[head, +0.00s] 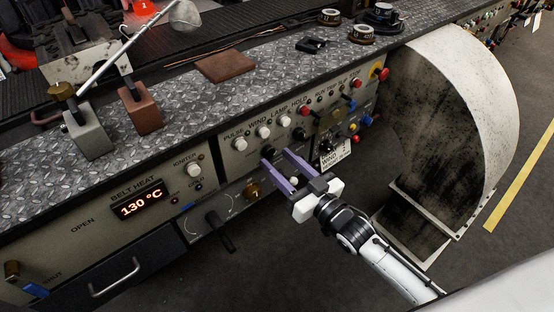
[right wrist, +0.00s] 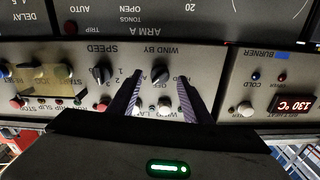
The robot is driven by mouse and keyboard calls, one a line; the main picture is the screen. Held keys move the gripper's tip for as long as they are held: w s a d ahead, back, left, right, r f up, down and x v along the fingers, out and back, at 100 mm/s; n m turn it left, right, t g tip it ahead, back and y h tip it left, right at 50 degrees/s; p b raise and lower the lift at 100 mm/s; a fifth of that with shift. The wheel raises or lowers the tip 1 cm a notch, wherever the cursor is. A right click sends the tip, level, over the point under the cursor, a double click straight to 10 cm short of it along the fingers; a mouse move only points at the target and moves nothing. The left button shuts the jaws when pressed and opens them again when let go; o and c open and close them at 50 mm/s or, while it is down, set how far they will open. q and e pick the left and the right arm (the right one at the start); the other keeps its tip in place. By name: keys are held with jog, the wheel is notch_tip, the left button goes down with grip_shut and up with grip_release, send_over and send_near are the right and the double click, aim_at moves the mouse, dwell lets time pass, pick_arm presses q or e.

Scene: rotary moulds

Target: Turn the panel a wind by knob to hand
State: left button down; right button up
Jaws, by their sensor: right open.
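The wind by knob (right wrist: 161,75) is a round black knob under upside-down WIND BY lettering in the right wrist view. Its small position labels are partly hidden by the fingers, and I cannot tell its setting. My right gripper (right wrist: 160,79) is open, with one purple finger on each side of the knob. I cannot tell whether either finger touches it. In the head view, the right gripper (head: 277,158) reaches the grey panel (head: 228,150) from the lower right, with its fingertips close to the panel face. My left gripper is not in view.
The speed knob (right wrist: 101,74) is close beside the wind by knob. A white button (right wrist: 165,103) is near the fingers. In the head view are a row of white buttons (head: 263,132), a belt heat display (head: 141,205), a hanging tag (head: 334,153) and a large curved guard (head: 480,90).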

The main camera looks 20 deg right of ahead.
jog(key=shift+x, duration=0.85)
jog(key=c, duration=1.1)
